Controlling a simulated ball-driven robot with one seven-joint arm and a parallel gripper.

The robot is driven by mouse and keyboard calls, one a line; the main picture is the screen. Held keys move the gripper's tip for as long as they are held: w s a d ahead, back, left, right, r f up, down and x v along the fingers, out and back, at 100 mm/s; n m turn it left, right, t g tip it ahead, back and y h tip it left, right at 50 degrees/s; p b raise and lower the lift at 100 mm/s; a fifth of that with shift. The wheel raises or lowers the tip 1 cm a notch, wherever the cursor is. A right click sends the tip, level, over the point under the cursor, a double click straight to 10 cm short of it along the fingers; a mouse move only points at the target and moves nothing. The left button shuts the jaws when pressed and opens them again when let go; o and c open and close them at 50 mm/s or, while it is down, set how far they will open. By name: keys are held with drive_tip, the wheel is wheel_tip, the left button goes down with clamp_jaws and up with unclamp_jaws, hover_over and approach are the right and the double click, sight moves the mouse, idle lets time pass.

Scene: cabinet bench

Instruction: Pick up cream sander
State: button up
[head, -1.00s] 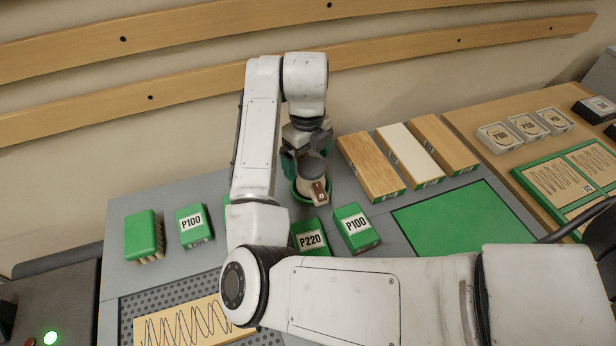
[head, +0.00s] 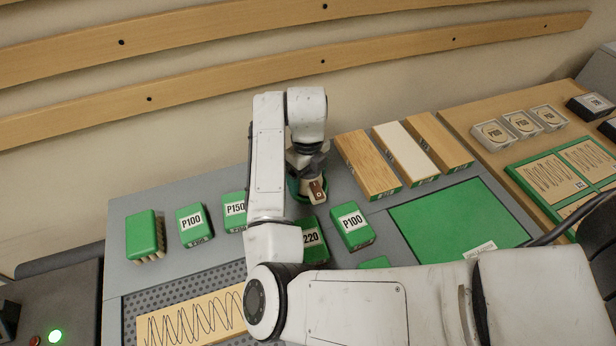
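The cream sander (head: 308,186) stands at the back of the grey bench, in a green ring-shaped holder (head: 296,193). Its cream side and a brown switch piece with a pale mark face me. My gripper (head: 307,168) is down over the top of the sander and hides its dark grey cap. The fingertips are small and partly covered, so I cannot tell whether they are closed on it. The sander still sits low at the holder.
Green P100 (head: 352,227), P220 (head: 313,243) and P150 (head: 234,210) blocks lie near the sander. Wooden blocks (head: 367,165) stand close on the right. A green brush (head: 145,235) is at the left.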

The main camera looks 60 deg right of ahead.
drive_tip(key=shift+r, duration=0.1)
drive_tip(key=c, duration=1.3)
drive_tip(key=shift+r+b, duration=0.35)
drive_tip(key=shift+r, duration=0.3)
drive_tip(key=s+a+r, duration=0.1)
drive_tip(key=r, duration=0.1)
drive_tip(key=s+a+r, duration=0.1)
drive_tip(key=s+r, duration=0.1)
drive_tip(key=r, duration=0.1)
drive_tip(key=s+a+r, duration=0.1)
drive_tip(key=r, duration=0.2)
drive_tip(key=shift+s+r, duration=0.15)
drive_tip(key=shift+s, duration=0.15)
drive_tip(key=s+a+r+b, duration=0.1)
drive_tip(key=s+a+r, duration=0.2)
drive_tip(key=s, duration=0.4)
drive_tip(key=shift+s+a+r, duration=0.15)
drive_tip(key=shift+s+a, duration=0.1)
drive_tip(key=shift+a, duration=0.25)
